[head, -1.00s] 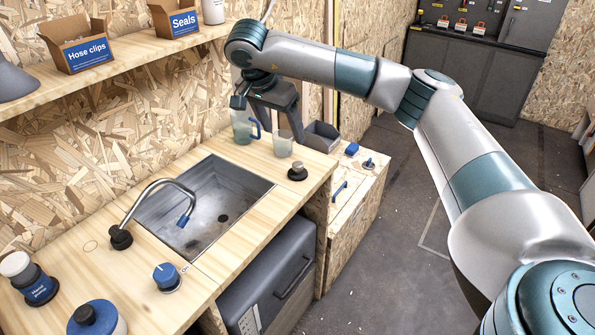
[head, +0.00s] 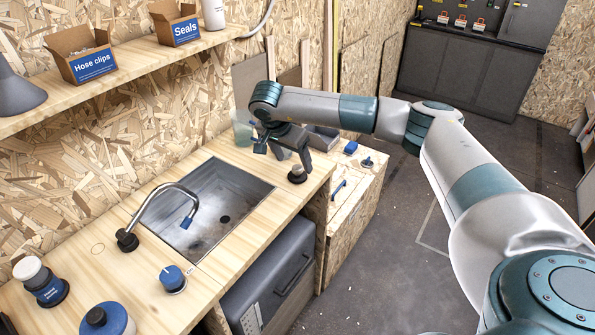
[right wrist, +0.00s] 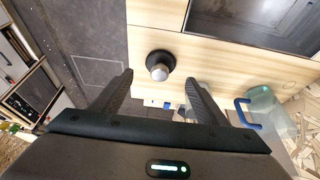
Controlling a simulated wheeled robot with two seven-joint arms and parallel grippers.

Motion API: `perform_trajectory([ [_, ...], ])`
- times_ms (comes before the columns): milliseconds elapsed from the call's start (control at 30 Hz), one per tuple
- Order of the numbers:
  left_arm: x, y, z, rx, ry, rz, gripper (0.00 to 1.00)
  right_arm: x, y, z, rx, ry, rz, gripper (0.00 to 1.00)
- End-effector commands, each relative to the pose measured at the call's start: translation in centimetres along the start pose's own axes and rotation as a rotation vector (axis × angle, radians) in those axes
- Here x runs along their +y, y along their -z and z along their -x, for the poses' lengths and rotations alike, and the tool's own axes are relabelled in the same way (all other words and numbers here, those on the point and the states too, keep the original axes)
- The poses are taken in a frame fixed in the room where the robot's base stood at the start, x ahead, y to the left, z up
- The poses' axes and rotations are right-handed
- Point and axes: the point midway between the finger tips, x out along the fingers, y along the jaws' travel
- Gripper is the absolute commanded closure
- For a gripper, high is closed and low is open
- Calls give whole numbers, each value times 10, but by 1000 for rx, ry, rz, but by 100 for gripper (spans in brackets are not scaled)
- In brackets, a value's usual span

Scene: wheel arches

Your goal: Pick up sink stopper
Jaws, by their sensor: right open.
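The sink stopper (head: 297,175), a black disc with a metallic knob, sits on the wooden counter right of the sink, near the counter's edge. It also shows in the right wrist view (right wrist: 159,66), just beyond and between the fingertips. My right gripper (head: 284,160) is open and empty, above and close to the stopper in the head view. Its two dark fingers (right wrist: 158,80) are spread apart in the right wrist view, and I see no contact with the stopper. My left gripper is not in view.
The steel sink (head: 215,205) with its curved faucet (head: 160,200) lies left of the stopper. A clear jug (head: 242,130) with a blue handle (right wrist: 247,115) stands behind my right gripper. A grey bin (head: 323,138) is just to the right. The counter's front edge is close.

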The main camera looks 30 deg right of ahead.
Motion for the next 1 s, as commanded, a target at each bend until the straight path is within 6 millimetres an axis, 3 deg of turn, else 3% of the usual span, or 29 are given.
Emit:
perform_trajectory([
  [467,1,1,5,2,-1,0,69,0,0,-5,0,-2,1,32],
  [733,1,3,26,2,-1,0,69,2,4,-30,-1,-4,0,32],
  [1000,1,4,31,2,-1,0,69,1,3,-54,0,-1,1,32],
])
